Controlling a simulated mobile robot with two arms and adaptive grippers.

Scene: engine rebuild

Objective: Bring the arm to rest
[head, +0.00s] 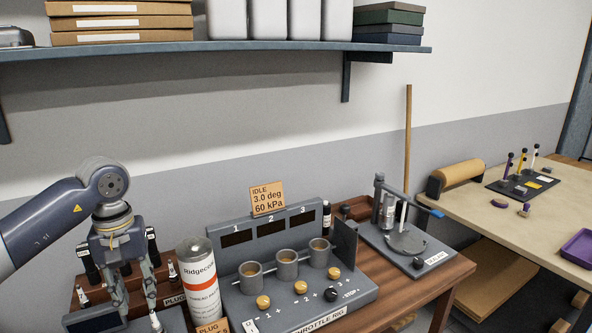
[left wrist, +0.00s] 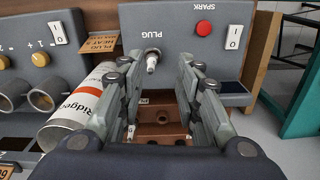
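My left arm (head: 45,222) comes in from the left of the head view, bent over the left end of the wooden bench. My left gripper (head: 135,308) hangs downward there, just left of the white and orange Ridgecrest can. In the left wrist view its two fingers (left wrist: 157,65) stand apart with a clear gap. A spark plug (left wrist: 152,62) shows beyond that gap, upright at the grey PLUG/SPARK panel (left wrist: 180,30); no finger visibly touches it. My right gripper is in neither view.
The can (head: 203,285) stands close beside the gripper. The throttle rig (head: 290,270) with three cups is right of it. A brown plug rack (head: 85,295) sits behind the gripper. A shelf (head: 220,46) overhangs the back. Open air lies above the bench.

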